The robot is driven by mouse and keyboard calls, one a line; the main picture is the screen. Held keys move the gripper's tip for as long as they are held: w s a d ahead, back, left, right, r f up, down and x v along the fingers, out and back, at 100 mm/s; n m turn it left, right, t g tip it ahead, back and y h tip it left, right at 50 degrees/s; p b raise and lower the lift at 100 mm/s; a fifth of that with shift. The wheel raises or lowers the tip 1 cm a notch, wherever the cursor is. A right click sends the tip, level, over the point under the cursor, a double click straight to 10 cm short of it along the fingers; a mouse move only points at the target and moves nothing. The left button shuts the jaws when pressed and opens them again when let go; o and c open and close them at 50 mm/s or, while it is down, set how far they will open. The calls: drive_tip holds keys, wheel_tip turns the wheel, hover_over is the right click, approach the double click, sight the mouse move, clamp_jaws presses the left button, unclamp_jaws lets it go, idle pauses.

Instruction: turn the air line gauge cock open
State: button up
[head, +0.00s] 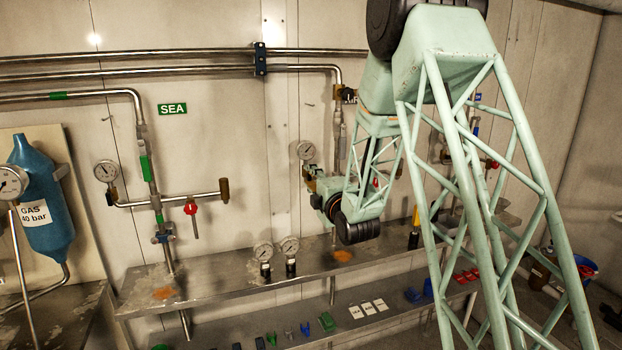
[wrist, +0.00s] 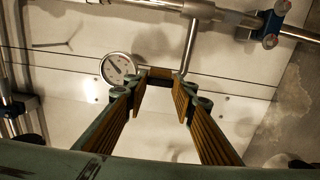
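In the wrist view a round white gauge (wrist: 117,67) sits left of a bent steel pipe (wrist: 189,45). A small brass-coloured fitting (wrist: 159,73), apparently the gauge cock, lies between them, just beyond my fingertips. My gripper (wrist: 163,95) is open, its two ribbed orange-brown pads apart with nothing held between them. I cannot tell whether a finger touches the fitting, nor how the cock's handle is turned. In the head view the gauge (head: 305,150) shows on the wall beside my wrist. My arm hides much of the air line, and the fingers are hardly visible there.
A SEA-labelled line (head: 146,165) with its own gauge (head: 106,171) and red-handled valve (head: 191,207) stands left. Two loose gauges (head: 276,252) stand on the upper metal shelf (head: 215,275). Small parts and cards (head: 368,308) lie on the lower shelf. A blue GAS cylinder (head: 42,205) is far left.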

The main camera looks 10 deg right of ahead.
drive_tip(key=o, duration=0.5)
drive_tip(key=shift+c, duration=0.2)
drive_tip(key=shift+s, duration=0.15)
drive_tip(key=s+d, duration=0.1)
drive_tip(key=s, duration=1)
drive_tip(key=shift+s+d, duration=0.25)
drive_tip(key=shift+s, duration=0.05)
drive_tip(key=shift+r, duration=0.2)
